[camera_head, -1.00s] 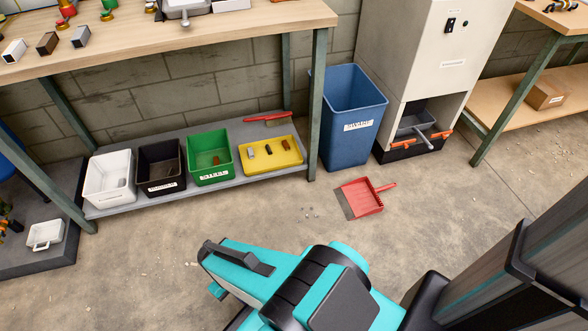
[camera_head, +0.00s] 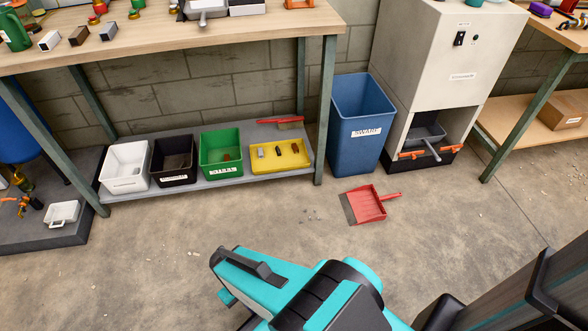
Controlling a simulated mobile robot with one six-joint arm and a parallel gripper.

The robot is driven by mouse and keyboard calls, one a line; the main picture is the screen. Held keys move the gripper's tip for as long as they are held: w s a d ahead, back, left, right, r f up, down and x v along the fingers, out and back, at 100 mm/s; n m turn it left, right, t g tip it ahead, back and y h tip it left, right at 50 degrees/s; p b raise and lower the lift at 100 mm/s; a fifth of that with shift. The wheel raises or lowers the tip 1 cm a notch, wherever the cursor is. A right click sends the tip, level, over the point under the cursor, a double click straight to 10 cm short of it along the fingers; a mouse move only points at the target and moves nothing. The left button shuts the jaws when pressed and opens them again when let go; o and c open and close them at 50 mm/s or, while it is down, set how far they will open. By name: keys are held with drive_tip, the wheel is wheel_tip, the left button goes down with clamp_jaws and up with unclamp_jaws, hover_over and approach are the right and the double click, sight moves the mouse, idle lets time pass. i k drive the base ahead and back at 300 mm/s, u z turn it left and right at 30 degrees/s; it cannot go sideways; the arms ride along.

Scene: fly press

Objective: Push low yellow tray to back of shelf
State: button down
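The low yellow tray (camera_head: 292,163) lies on the grey lower shelf (camera_head: 190,190) under the workbench, at the shelf's right end. It holds a few small pieces, grey, dark and brown. A strip of bare shelf shows behind it, where a red-handled brush (camera_head: 280,121) lies. My arm, teal and black, is at the bottom centre, out over the floor and well apart from the tray. My gripper's fingers cannot be made out in this view.
Green (camera_head: 221,152), black (camera_head: 173,162) and white (camera_head: 125,168) bins stand left of the tray. A bench leg (camera_head: 325,115) and a blue bin (camera_head: 358,125) are to its right. A red dustpan (camera_head: 367,204) lies on the floor. The floor before the shelf is mostly clear.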

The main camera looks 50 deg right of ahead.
sight(288, 160)
drive_tip(key=u, duration=0.1)
drive_tip(key=i, duration=0.95)
drive_tip(key=z, duration=0.05)
